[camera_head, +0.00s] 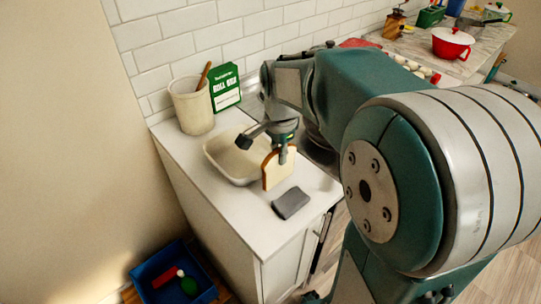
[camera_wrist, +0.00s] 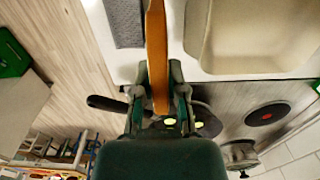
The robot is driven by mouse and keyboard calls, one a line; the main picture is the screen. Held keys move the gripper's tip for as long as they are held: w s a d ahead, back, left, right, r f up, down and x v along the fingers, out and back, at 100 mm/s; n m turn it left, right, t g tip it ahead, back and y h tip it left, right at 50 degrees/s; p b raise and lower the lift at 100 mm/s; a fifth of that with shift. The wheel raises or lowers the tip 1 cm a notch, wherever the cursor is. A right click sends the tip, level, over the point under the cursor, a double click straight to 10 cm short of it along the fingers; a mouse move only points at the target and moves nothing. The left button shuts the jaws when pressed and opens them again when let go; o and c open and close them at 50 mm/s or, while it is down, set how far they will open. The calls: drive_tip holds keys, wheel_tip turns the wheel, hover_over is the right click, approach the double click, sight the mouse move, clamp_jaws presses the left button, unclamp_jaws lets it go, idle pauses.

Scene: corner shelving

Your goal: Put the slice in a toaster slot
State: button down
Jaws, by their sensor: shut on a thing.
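The bread slice (camera_head: 277,171), pale with a brown crust, hangs upright from my gripper (camera_head: 283,150) above the white counter top (camera_head: 250,218). In the wrist view the slice (camera_wrist: 157,42) shows edge-on as a brown strip between the two fingers of my gripper (camera_wrist: 160,75), which is shut on it. The slice is in front of the near right side of a cream basin (camera_head: 226,172); whether they touch is unclear. I cannot make out a toaster in either view.
A dark grey flat block (camera_head: 291,203) lies on the counter near its front edge. A cream crock (camera_head: 192,106) and a green box (camera_head: 225,87) stand at the back. A hob burner (camera_wrist: 268,115) shows in the wrist view.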

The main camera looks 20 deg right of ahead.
drive_tip(key=f, duration=0.2)
drive_tip(key=w+f, duration=0.1)
drive_tip(key=f, duration=0.1)
drive_tip(key=shift+w+a+f, duration=0.1)
drive_tip(key=shift+f, duration=0.1)
drive_tip(key=c, duration=0.7)
unclamp_jaws()
drive_tip(key=shift+a+f, duration=0.1)
